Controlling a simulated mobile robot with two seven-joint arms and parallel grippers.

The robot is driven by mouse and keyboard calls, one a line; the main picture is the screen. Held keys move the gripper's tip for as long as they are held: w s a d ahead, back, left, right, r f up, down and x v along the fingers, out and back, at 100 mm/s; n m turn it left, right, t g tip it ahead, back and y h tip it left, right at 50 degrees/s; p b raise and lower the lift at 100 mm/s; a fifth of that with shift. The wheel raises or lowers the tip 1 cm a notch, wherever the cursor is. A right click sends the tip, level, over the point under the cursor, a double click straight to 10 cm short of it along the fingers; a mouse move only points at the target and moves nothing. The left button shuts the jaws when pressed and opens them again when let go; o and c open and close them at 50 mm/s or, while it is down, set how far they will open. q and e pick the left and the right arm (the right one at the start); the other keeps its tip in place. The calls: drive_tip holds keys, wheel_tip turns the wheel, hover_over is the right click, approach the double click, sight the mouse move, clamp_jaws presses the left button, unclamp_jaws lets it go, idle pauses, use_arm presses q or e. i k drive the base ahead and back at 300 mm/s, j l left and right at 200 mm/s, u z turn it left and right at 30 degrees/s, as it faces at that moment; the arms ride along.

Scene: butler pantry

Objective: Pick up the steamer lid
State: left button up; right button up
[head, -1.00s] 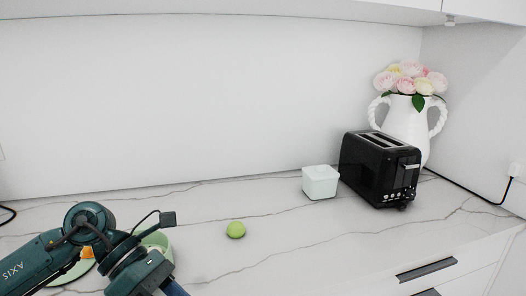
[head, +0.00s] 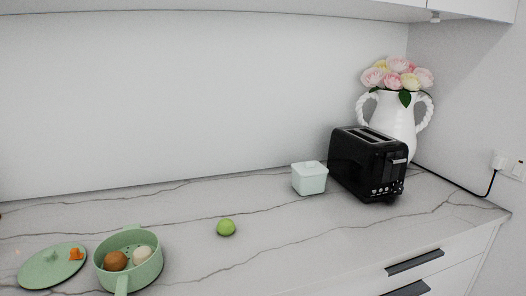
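A round, pale green lid (head: 40,270) with a small knob lies flat on the counter at the lower left in the head view. An orange piece (head: 76,254) sits on or against its right side. Right beside it stands a green steamer pot (head: 148,275) with handles. A brown round item (head: 116,261) and a whitish round item (head: 142,254) are inside the pot. Neither of my grippers shows in the head view now.
A green ball-like fruit (head: 226,227) lies mid-counter. A pale lidded box (head: 309,178), a black toaster (head: 368,165) and a white vase (head: 392,118) with flowers stand at the right. The counter (head: 240,262) is clear around the fruit.

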sight(52, 265)
drive_tip(key=u, duration=1.35)
